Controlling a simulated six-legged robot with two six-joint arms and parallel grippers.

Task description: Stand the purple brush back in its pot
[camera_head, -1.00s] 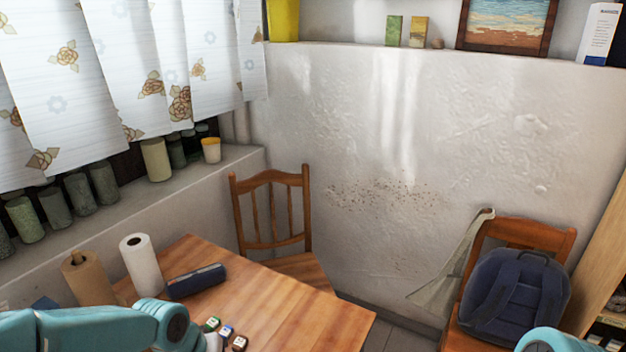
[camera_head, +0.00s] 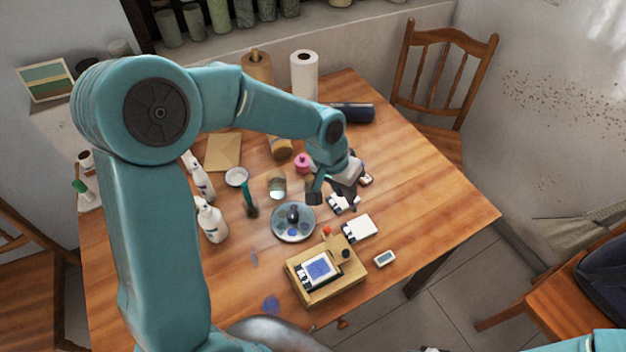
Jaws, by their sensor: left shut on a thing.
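My left gripper (camera_head: 333,200) is over the far middle of the wooden table, pointing down. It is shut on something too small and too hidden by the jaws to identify. I cannot make out a purple brush for certain. A brown cylindrical pot (camera_head: 281,149) and a pink round object (camera_head: 303,161) are behind and left of the gripper; I cannot tell which container is the brush's pot.
A round palette dish (camera_head: 282,234), a wooden box with a blue picture (camera_head: 318,290), and white blocks (camera_head: 360,228) lie near the gripper. White bottles (camera_head: 212,221) stand at left. Paper rolls (camera_head: 304,76) stand at the back. The table's right side is clear.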

